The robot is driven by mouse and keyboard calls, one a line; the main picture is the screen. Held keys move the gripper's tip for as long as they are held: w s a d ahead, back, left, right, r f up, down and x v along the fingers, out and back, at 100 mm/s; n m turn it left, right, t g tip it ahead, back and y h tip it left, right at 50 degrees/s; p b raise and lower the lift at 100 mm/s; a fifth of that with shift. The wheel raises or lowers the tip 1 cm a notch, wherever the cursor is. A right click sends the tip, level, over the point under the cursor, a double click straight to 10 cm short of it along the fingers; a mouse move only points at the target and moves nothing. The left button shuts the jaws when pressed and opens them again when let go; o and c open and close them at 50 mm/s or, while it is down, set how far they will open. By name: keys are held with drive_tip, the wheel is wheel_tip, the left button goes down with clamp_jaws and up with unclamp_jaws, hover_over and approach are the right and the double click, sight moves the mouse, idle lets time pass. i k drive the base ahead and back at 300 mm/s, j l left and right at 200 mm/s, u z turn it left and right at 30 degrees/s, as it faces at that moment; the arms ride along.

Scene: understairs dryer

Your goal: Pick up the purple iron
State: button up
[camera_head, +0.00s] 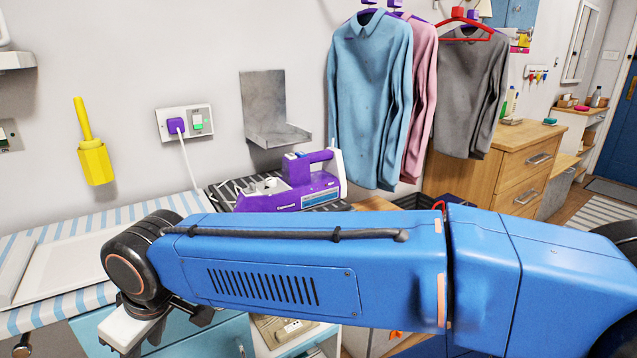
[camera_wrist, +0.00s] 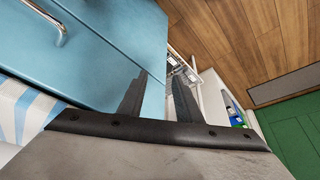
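The purple iron (camera_head: 284,200) rests on a dark striped rest at the right end of the ironing board in the head view. A pale cord runs near it up to a purple plug (camera_head: 176,125) in the wall socket. My arm crosses in front and below the iron, apart from it as far as I can tell. My gripper is at the lower left in the head view, its fingers mostly hidden. In the wrist view my gripper (camera_wrist: 158,75) has its two dark fingers apart with nothing between them. The iron is not in the wrist view.
The blue-and-white striped ironing board (camera_head: 80,222) extends left. A metal wall bracket (camera_head: 270,110) is above the iron. Shirts (camera_head: 370,95) hang right of it, beside a wooden drawer unit (camera_head: 500,165). A blue cabinet (camera_wrist: 100,40) is close to my gripper.

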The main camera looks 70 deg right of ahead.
sight(300, 189)
drive_tip(key=k+l+z, duration=0.1)
drive_tip(key=z, duration=1.5)
drive_tip(key=i+j+z, duration=0.2)
drive_tip(key=k+l, duration=0.2)
drive_tip(key=l, duration=0.2)
drive_tip(key=l+z, duration=0.3)
drive_tip(key=z, duration=0.15)
drive_tip(key=k+j+z, duration=0.1)
drive_tip(key=j+z, duration=0.25)
drive_tip(key=k+j+z, duration=0.15)
drive_tip(key=j+z, duration=0.15)
drive_tip(key=j, duration=0.1)
